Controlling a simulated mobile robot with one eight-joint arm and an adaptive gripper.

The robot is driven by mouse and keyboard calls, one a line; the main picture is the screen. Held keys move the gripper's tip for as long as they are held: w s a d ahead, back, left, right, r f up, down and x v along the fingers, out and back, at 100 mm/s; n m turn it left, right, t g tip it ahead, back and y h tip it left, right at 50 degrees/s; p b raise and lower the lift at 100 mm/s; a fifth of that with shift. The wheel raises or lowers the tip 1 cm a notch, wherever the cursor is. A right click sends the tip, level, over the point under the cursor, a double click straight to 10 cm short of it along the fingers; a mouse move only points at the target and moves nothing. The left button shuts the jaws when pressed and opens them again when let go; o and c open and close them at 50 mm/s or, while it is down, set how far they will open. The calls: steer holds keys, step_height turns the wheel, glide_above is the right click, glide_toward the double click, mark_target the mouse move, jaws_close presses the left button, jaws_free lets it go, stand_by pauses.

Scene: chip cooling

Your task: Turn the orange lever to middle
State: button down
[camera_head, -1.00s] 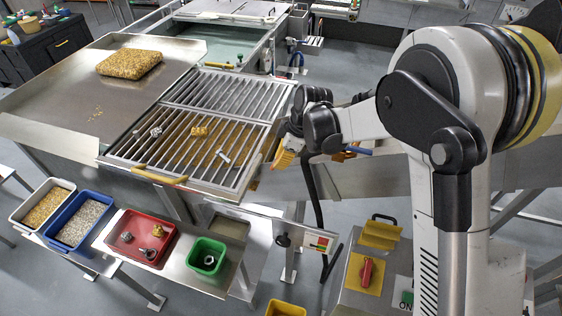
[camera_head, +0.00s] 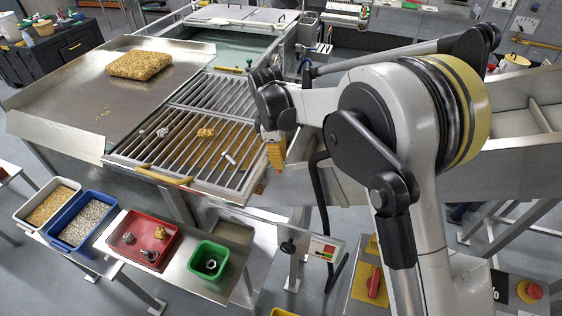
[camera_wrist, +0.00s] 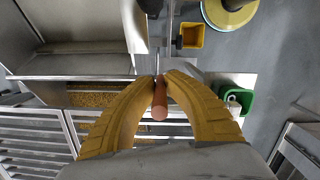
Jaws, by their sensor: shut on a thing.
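The orange lever (camera_wrist: 160,106) shows in the wrist view as a short rounded rod between the two curved yellow fingers. My gripper (camera_wrist: 160,82) is shut on it, with the fingertips close together around the rod. The lever's base and pivot are hidden, so I cannot tell its setting. In the head view my gripper (camera_head: 275,168) points down beside the right edge of the slatted grate (camera_head: 172,150). I cannot make out the lever there; the gripper and arm cover that spot.
Below the grate stand a red tray (camera_head: 168,232), a green bin (camera_head: 212,249), a blue bin (camera_head: 100,201) and a white bin (camera_head: 25,219). A small panel (camera_head: 323,243) and a black hose (camera_head: 318,200) are near the gripper. A metal chute (camera_head: 515,104) lies to the right.

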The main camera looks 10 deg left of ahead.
steer(key=c, duration=1.4)
jaws_free()
steer(key=shift+c, duration=0.2)
step_height(320, 180, up, 12)
steer(key=a, duration=0.1)
steer(key=shift+a, duration=0.2)
